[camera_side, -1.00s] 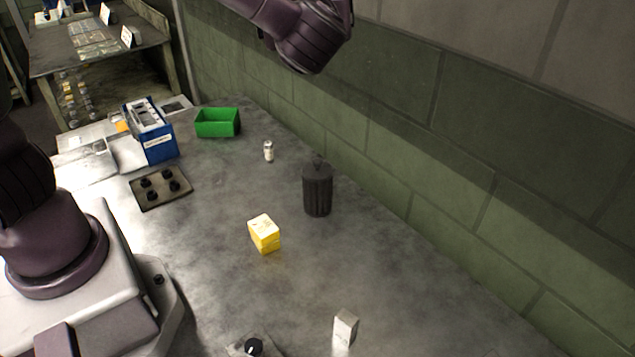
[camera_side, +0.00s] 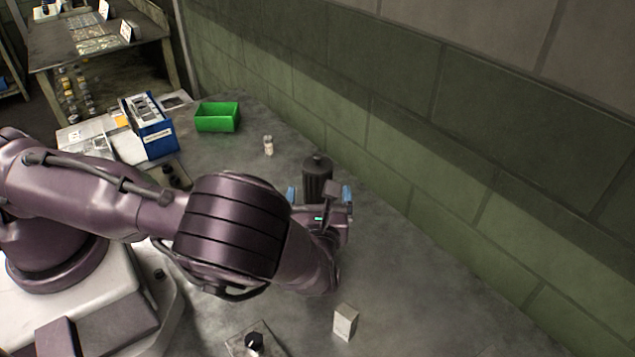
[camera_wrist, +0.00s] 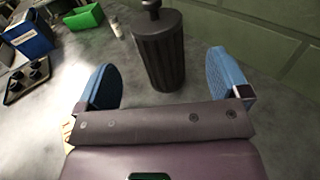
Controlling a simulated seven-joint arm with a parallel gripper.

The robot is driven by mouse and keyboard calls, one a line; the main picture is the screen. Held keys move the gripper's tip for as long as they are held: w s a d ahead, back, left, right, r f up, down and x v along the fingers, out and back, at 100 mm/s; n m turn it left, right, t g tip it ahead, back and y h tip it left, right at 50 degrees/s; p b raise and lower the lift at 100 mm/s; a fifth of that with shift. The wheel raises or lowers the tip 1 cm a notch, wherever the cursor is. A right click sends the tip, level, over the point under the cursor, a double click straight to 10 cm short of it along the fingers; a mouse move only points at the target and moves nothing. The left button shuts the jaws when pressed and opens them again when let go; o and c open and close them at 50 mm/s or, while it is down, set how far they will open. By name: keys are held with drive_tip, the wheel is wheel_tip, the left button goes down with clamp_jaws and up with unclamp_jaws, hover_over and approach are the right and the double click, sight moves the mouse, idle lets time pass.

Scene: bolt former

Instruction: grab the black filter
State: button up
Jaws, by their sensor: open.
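The black filter (camera_side: 317,172) is a dark ribbed upright cylinder with a small knob on top. It stands on the grey table near the wall. My gripper (camera_side: 320,192) is open, with blue fingers on either side in front of the filter in the side view. In the wrist view the filter (camera_wrist: 158,48) stands ahead of and between the open fingers (camera_wrist: 165,78), with nothing held. My gripper and wrist hide its lower part in the side view.
A green bin (camera_side: 217,117), a blue box (camera_side: 150,130) and a small white bottle (camera_side: 268,145) stand behind, to the left. A white box (camera_side: 345,321) and a plate with a black knob (camera_side: 253,342) are in front. The green block wall (camera_side: 420,150) runs along the right.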

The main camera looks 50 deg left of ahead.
sight(318, 176)
drive_tip(key=shift+f, duration=0.7)
drive_tip(key=shift+w+a+f, duration=0.15)
drive_tip(key=shift+a, duration=0.1)
drive_tip(key=x, duration=0.7)
drive_tip(key=shift+r, duration=0.25)
drive_tip(key=shift+c, duration=0.4)
drive_tip(key=c, duration=1)
